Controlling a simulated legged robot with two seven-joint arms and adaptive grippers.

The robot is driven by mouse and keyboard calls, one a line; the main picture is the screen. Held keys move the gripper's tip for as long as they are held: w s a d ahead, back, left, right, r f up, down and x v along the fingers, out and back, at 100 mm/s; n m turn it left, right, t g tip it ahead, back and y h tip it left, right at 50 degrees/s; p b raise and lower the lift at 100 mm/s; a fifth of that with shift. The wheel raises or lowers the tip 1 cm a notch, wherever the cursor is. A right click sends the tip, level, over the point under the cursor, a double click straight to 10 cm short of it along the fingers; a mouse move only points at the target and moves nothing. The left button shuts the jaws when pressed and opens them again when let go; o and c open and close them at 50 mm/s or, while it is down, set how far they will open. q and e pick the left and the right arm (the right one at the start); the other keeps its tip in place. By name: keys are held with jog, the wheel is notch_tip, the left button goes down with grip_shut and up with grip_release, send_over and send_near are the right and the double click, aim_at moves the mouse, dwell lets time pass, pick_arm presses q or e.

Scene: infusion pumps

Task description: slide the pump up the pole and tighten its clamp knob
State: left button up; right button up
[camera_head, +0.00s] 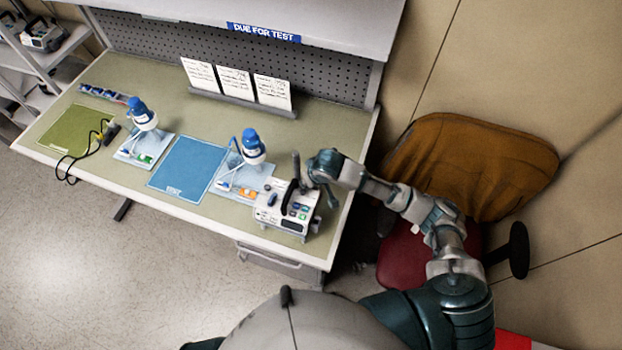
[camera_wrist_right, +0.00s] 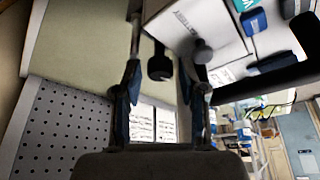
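The pump (camera_head: 287,209) is a white box with a dark carrying handle and coloured front buttons. In the right wrist view the pump's white casing (camera_wrist_right: 182,18) is at the top. A black knob (camera_wrist_right: 160,64) lies in the gap between the open fingers of my right gripper (camera_wrist_right: 167,48), with no clear grip on it. My left gripper is out of view.
Two blue-topped devices (camera_head: 253,150) (camera_head: 142,115) stand on light trays left of the pump. A blue mat (camera_head: 186,170) and a green mat (camera_head: 75,131) lie on the bench. Paper cards (camera_head: 236,82) stand behind. A brown-backed chair (camera_head: 470,165) is close on the right.

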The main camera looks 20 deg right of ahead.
jog(key=v, duration=0.8)
dwell(0.4)
jog(key=shift+w+d, duration=0.1)
jog(key=shift+d, duration=0.05)
